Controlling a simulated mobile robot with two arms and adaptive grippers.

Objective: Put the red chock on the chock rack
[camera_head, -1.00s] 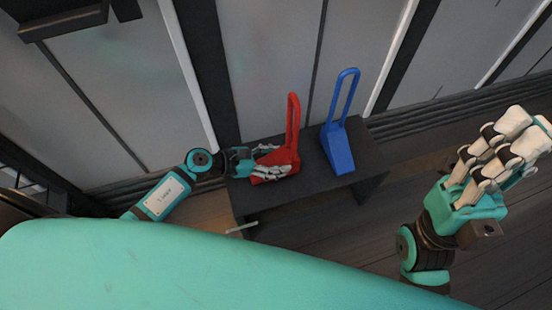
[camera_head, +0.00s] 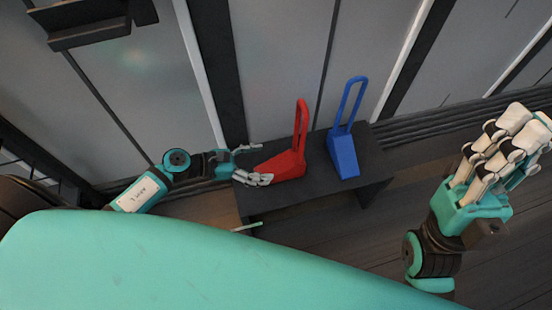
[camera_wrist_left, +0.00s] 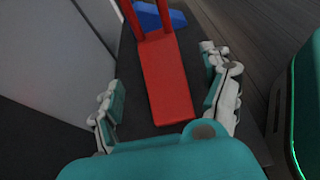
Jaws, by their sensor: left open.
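The red chock (camera_head: 288,164), a wedge with a tall loop handle, stands on a low dark bench (camera_head: 260,204). My left gripper (camera_head: 254,164) is open at the chock's left end. In the left wrist view the red chock (camera_wrist_left: 166,85) lies ahead between the spread fingers (camera_wrist_left: 168,100), with a visible gap on each side. A dark shelf-like fixture (camera_head: 95,37) on the wall at upper left may be the chock rack; I cannot tell for sure. My right gripper (camera_head: 515,135) is raised at the right, away from the bench, holding nothing visible.
A blue chock (camera_head: 343,155) with a loop handle stands right of the red one on the bench, and partly shows in the left wrist view (camera_wrist_left: 155,15). Grey wall panels rise close behind the bench. The floor right of the bench is clear.

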